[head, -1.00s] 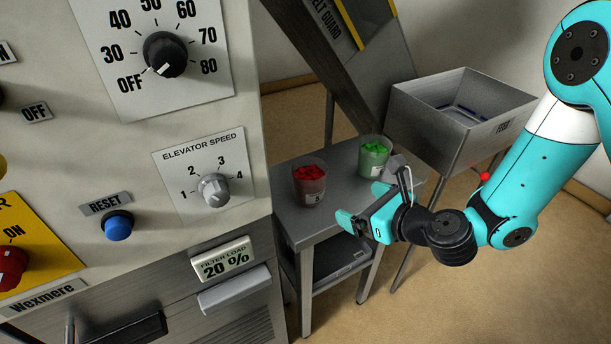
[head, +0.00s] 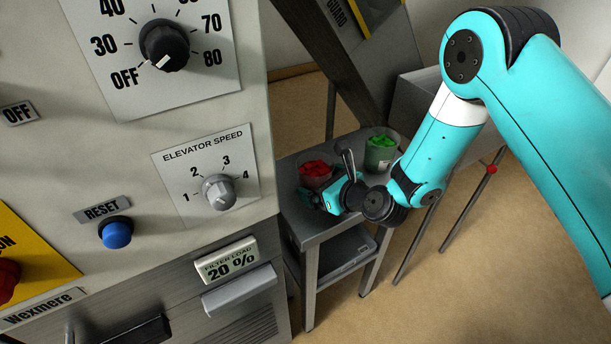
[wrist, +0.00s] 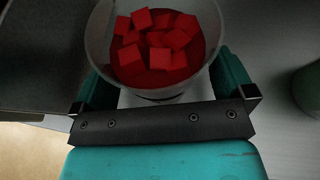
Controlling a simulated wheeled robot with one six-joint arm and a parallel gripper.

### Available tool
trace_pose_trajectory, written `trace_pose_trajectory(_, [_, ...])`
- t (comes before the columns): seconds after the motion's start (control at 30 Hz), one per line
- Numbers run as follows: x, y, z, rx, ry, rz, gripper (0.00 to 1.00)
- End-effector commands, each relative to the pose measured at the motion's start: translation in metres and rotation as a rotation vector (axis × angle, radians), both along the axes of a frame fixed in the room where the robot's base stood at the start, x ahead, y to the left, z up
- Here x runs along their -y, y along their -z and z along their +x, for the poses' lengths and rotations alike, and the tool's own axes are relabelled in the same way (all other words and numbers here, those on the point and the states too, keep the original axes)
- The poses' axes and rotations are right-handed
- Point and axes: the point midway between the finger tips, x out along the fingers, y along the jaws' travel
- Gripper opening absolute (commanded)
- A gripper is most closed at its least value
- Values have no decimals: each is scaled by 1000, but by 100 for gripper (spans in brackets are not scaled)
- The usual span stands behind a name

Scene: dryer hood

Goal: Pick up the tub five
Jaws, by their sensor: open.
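A clear tub with red cubes (head: 315,171) stands on the small grey side table (head: 312,229); in the earlier head view its label appears to read 5, but now my gripper covers it. My gripper (head: 318,196) is open at the near side of this tub. In the wrist view the red-cube tub (wrist: 155,48) lies between the two teal fingers of my gripper (wrist: 165,85), one on each side. I cannot tell whether the fingers touch its wall. The tub is upright on the table.
A second tub with green cubes (head: 380,150) stands to the right on the same table; its side also shows in the wrist view (wrist: 308,88). The machine panel with knobs (head: 205,190) rises at the left. A grey bin (head: 412,104) is behind my arm.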

Motion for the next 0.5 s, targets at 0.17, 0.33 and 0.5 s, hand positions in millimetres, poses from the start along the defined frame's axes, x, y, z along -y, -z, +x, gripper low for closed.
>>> trace_pose_trajectory(0.17, [2, 1, 2, 0, 6, 1, 100])
trace_pose_trajectory(0.33, [1, 1, 2, -1, 5, 1, 79])
trace_pose_trajectory(0.5, [1, 0, 2, 1, 4, 2, 53])
